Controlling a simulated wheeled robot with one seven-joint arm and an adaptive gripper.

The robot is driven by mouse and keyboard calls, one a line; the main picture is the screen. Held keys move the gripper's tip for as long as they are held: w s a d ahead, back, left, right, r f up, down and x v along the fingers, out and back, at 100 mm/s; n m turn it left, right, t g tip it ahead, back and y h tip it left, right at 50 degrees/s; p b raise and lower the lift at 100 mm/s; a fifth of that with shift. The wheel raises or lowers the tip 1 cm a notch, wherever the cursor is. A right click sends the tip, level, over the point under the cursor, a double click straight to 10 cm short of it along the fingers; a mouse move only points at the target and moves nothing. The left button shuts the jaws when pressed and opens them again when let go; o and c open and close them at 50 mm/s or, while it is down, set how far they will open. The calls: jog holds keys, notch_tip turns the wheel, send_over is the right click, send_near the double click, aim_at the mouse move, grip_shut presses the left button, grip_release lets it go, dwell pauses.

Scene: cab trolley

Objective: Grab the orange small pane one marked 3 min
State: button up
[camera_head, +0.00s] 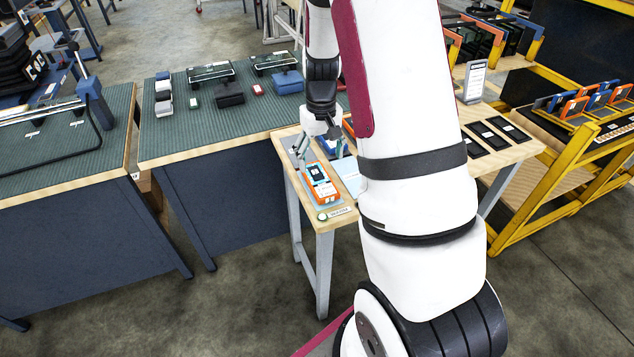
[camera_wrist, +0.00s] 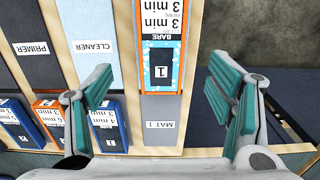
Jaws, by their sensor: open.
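An orange-framed pane (camera_wrist: 162,22) with a white label reading 3 min, BARE and a dark plate numbered 1 lies on a grey strip marked MAT 1 (camera_wrist: 160,108). In the head view the orange pane (camera_head: 320,186) lies near the front left corner of the small wooden table. My gripper (camera_head: 321,154) is open and empty above the table, just behind the pane in that view. In the wrist view my gripper (camera_wrist: 163,78) has its teal-padded fingers apart, left and right of the pane's numbered end. I cannot tell their height above it.
Blue and orange labelled panes (camera_wrist: 48,113) stand at the wrist view's lower left. Strips marked CLEANER (camera_wrist: 85,20) and PRIMER (camera_wrist: 25,20) lie beside the mat. Dark panels (camera_head: 489,136) lie at the table's right. A yellow rack (camera_head: 560,180) stands further right; a green-topped bench (camera_head: 200,135) adjoins the left.

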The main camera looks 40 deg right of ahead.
aim_at(319, 178)
jog(key=shift+w+f, duration=0.15)
jog(key=shift+f, duration=3.7)
jog(key=c, duration=1.5)
jog(key=shift+c, duration=0.2)
jog(key=shift+r, duration=0.15)
